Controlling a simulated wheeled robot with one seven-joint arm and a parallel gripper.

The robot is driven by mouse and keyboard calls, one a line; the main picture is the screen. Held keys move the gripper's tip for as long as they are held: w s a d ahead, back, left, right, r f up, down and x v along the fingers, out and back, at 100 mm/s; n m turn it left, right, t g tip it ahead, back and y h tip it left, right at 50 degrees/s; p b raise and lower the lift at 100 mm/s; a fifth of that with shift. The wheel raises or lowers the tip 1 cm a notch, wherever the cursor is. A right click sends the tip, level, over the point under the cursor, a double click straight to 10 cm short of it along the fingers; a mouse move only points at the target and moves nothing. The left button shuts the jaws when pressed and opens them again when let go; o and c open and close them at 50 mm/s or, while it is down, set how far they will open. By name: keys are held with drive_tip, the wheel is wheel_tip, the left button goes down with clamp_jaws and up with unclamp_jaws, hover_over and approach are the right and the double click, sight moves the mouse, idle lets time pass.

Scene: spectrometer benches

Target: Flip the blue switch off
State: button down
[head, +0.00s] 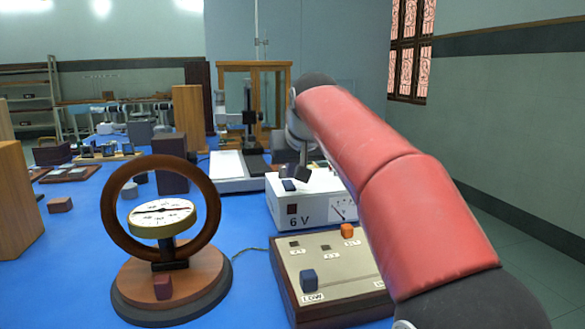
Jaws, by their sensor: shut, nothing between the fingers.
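A blue switch (309,280) stands up from the sloped beige face of a wooden-sided control panel (322,262), at its front left, just above a label reading LOW. An orange switch (347,231) is at the panel's back edge. My gripper (302,173) is shut and empty, over the white box marked 6 V (318,205), behind the panel and well apart from the blue switch. The gripper is small and partly hidden by my arm, which also covers the panel's right side. A small dark-blue piece (289,185) shows on the box's top beside the gripper.
A brown ring instrument with a round dial (162,218) stands on a wooden base left of the panel. A tall stand (249,130) and a wooden-framed case (227,85) are behind. Several blocks lie at left. Blue tabletop (80,270) shows clear at front left.

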drive_tip(key=r+p, duration=0.1)
drive_tip(key=r, duration=0.1)
drive_tip(key=r+p, duration=0.1)
drive_tip(key=shift+s+d+r, duration=0.15)
drive_tip(key=shift+s+r, duration=0.2)
drive_tip(key=shift+s, duration=0.05)
drive_tip(key=s+f+v, duration=0.1)
drive_tip(key=v, duration=0.8)
drive_tip(key=shift+s+d, duration=0.2)
drive_tip(key=shift+s, duration=0.2)
